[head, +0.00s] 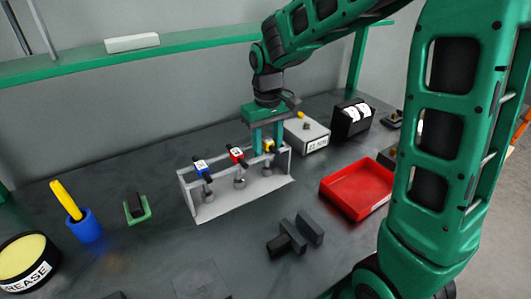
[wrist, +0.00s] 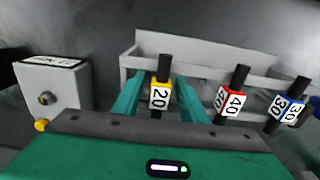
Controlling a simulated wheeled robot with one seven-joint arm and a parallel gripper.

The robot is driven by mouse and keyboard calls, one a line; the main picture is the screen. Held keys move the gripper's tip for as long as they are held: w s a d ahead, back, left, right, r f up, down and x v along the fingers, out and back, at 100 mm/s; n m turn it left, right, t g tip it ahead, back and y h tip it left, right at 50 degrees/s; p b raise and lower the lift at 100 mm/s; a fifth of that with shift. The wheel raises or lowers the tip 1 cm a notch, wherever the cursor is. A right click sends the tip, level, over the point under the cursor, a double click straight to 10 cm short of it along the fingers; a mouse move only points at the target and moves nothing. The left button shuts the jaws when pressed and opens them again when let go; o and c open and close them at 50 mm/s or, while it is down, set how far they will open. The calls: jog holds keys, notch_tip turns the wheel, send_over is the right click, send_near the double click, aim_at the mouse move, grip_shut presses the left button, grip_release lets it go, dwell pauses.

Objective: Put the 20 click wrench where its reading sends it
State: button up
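The 20 click wrench, with a yellow tag reading 20 (wrist: 160,96) and a dark handle, stands in the grey rack (head: 235,202); its yellow part also shows in the head view (head: 269,147). My gripper (head: 267,150) is over the rack's right end. In the wrist view its two green fingers (wrist: 160,92) stand either side of the yellow tag, open, with a small gap on each side. Beside it in the rack are a red wrench marked 40 (wrist: 231,101) and a blue wrench marked 30 (wrist: 287,108). The wrench's lower end is hidden in the wrist view.
A light grey box (head: 306,133) with a knob and a small label stands right of the rack. A green shelf (head: 110,66) runs behind.

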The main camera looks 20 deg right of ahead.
notch_tip(320, 180, up, 11)
jog(key=shift+r, duration=0.1)
jog(key=s+d+f+m, duration=0.3)
jog(key=s+d+m, duration=0.1)
jog(key=s+d, duration=0.9)
jog(key=s+d+f+m, duration=0.2)
jog(key=s+f, duration=0.1)
jog(key=s, duration=0.4)
jog(key=s+d+f+m, duration=0.2)
jog(key=s+f, duration=0.1)
jog(key=s, duration=0.4)
jog(key=shift+s+d+f+m, duration=0.15)
jog(key=shift+s+m, duration=0.05)
jog(key=shift+m, duration=0.1)
jog(key=shift+w+f, duration=0.25)
jog(key=shift+w, duration=0.4)
